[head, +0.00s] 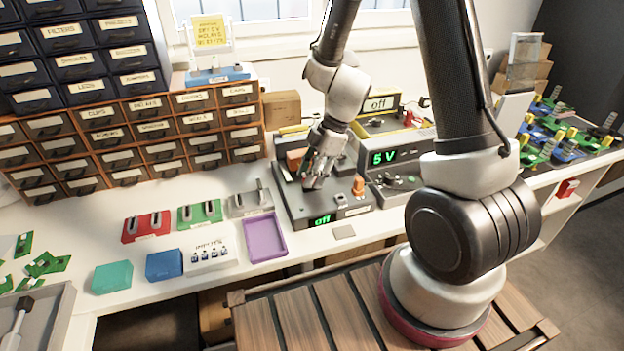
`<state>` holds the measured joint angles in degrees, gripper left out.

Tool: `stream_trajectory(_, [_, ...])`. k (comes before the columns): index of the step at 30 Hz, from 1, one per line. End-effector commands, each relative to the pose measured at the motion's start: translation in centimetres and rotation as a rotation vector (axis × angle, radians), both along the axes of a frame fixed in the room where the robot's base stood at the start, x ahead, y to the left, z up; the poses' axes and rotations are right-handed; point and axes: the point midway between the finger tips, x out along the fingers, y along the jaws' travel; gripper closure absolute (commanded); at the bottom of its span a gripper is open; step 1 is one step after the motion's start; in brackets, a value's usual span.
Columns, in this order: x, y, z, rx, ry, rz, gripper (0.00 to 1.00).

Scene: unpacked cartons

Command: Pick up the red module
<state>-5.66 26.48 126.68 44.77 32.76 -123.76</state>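A red block (146,226) with two grey upright parts lies on the white bench at the left, beside a similar green block (200,213). Another small red item (567,188) sits at the bench edge far right; I cannot tell which one is the red module. My gripper (312,183) points down over a black device (335,202) with a green "off" display, well to the right of the red block. The fingers are small and dark against the device, so their opening and any contents are unclear.
A grey block (248,203), purple tray (265,238), teal block (112,277) and blue block (164,265) stand nearby. Drawer cabinets (150,130) line the back left. A device reading "5 V" (400,157) stands right of my gripper. Green boards (45,265) lie far left.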

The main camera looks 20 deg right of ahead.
Motion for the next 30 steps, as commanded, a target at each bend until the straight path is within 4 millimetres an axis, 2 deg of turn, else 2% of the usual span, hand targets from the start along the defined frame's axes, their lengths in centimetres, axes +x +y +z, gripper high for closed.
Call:
stream_trajectory(7, [0.0, 0.1, -0.3, -0.001, -0.001, 0.000, 0.65])
stream_trajectory(8, [0.0, 0.1, -0.3, -0.001, -0.001, 0.000, 0.69])
stream_trajectory(13, [0.0, 0.1, -0.2, 0.000, -0.001, 0.000, 1.00])
stream_trajectory(24, [0.0, 0.1, -0.1, 0.000, -0.002, -0.001, 1.00])
stream_trajectory(26, [0.1, 0.1, 0.4, 0.001, -0.004, 0.001, 1.00])
stream_trajectory(30, [0.1, 0.1, 2.8, 0.001, -0.006, 0.002, 1.00])
